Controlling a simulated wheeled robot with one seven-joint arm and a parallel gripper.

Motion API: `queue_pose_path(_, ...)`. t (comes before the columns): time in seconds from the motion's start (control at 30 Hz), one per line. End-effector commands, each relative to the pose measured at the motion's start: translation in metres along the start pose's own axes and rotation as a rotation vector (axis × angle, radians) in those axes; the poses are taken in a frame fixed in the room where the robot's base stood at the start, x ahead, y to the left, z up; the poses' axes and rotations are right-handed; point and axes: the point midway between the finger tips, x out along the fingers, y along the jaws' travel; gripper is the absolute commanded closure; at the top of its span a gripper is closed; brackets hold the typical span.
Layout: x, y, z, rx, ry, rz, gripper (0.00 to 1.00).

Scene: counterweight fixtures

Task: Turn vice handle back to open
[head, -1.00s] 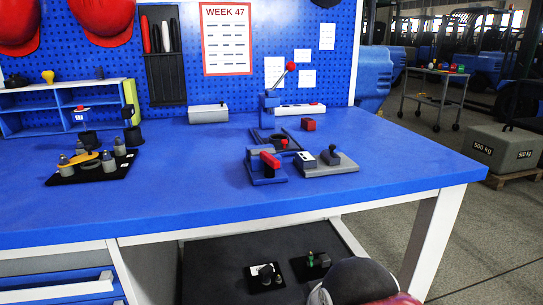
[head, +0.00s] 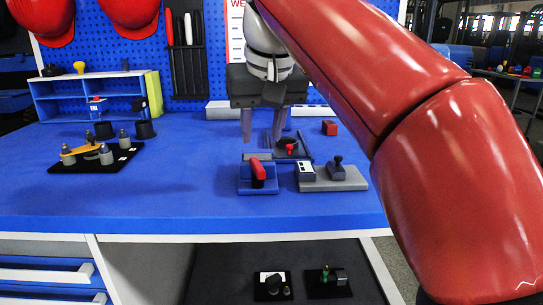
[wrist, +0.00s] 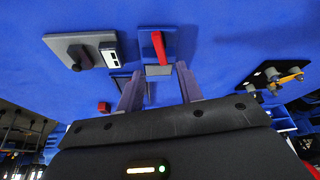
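The vice (head: 245,184) is a small blue fixture with a grey jaw, near the middle of the blue bench. The vice (wrist: 174,36) and the red handle (wrist: 158,46) also show in the wrist view, ahead of the fingertips. My gripper (head: 262,138) is open and empty, pointing down above and slightly behind the vice in the head view. Its two fingers (wrist: 158,80) are spread apart in the wrist view and do not appear to touch the handle.
A grey plate fixture (head: 340,178) with a dark knob stands right of the vice. Behind it are a dark fixture with a red knob (head: 290,148) and a red block (head: 329,127). A black tray (head: 120,153) with weights lies left. The bench front is clear.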

Motion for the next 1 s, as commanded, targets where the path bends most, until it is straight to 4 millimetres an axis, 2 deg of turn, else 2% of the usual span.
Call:
queue_pose_path(0.3,0.047,0.0,0.001,0.0,-0.002,0.0,0.64)
queue_pose_path(0.5,0.07,0.0,0.001,0.0,0.0,0.0,0.64)
queue_pose_path(0.87,0.076,0.0,0.0,0.0,0.002,0.0,0.64)
queue_pose_path(1.0,0.076,0.0,0.0,0.0,0.002,0.0,0.81)
